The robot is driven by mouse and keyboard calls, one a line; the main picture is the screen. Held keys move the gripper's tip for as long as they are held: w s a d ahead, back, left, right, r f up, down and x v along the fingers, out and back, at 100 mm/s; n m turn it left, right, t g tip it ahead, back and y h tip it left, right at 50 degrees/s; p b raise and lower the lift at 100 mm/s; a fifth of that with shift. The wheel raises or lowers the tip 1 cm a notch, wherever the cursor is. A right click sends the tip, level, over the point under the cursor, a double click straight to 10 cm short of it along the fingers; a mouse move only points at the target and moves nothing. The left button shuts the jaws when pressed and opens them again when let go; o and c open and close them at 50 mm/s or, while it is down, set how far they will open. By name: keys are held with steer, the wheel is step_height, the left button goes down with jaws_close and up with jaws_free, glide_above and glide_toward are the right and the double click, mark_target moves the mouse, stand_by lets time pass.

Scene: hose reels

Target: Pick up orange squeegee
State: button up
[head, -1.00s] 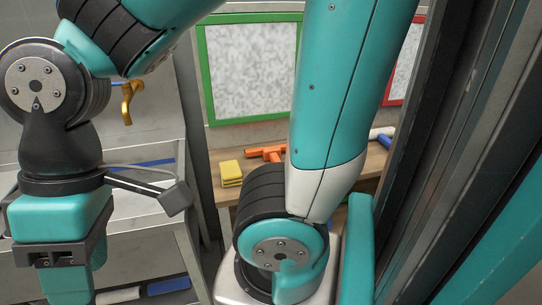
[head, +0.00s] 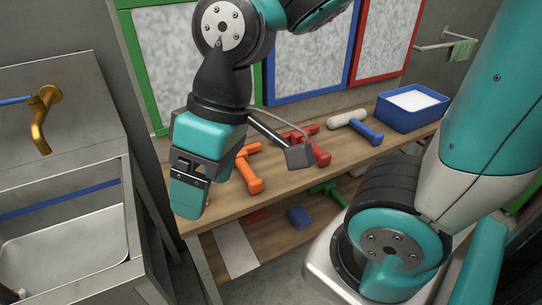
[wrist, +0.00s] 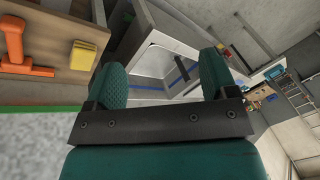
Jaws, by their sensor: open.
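The orange squeegee (head: 252,178) lies on the wooden table near its left end, in the head view. My arm's wrist hides part of its left side. It also shows in the wrist view (wrist: 15,45), at the upper left, apart from my fingers. My gripper (head: 190,197) hangs over the table's left end, to the left of the squeegee, with its fingers close to the camera. In the wrist view my gripper (wrist: 164,80) has its two green fingers wide apart with nothing between them.
A red squeegee (head: 318,148), a blue-handled roller (head: 364,129) and a blue tub (head: 411,108) stand farther right. A yellow sponge (wrist: 83,55) lies near the table edge. A metal sink (head: 65,240) is at left. Framed boards (head: 310,50) back the table.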

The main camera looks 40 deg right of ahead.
steer(key=o, duration=0.3)
steer(key=w+d+f+m+t+h+b, duration=0.1)
steer(key=w+d+f+m+t, duration=0.1)
steer(key=w+d+f+m, duration=0.2)
steer(key=w+d, duration=0.3)
steer(key=w, duration=0.3)
steer(key=shift+w+f, duration=0.15)
steer(key=shift+w, duration=0.1)
steer(key=m+t+h+b, duration=0.1)
steer(key=m+t+h, duration=0.1)
steer(key=m+h, duration=0.25)
glide_toward(241, 160)
steer(key=shift+m, duration=0.55)
steer(key=x, duration=0.4)
steer(key=shift+w+d, duration=0.2)
steer(key=shift+d, duration=0.05)
steer(key=shift+a+p+x, duration=0.15)
steer(key=shift+p+x, duration=0.2)
steer(key=shift+x, duration=1.2)
steer(key=shift+a+p+x, duration=0.1)
steer(key=shift+p+x, duration=0.25)
steer(key=shift+x, duration=1.25)
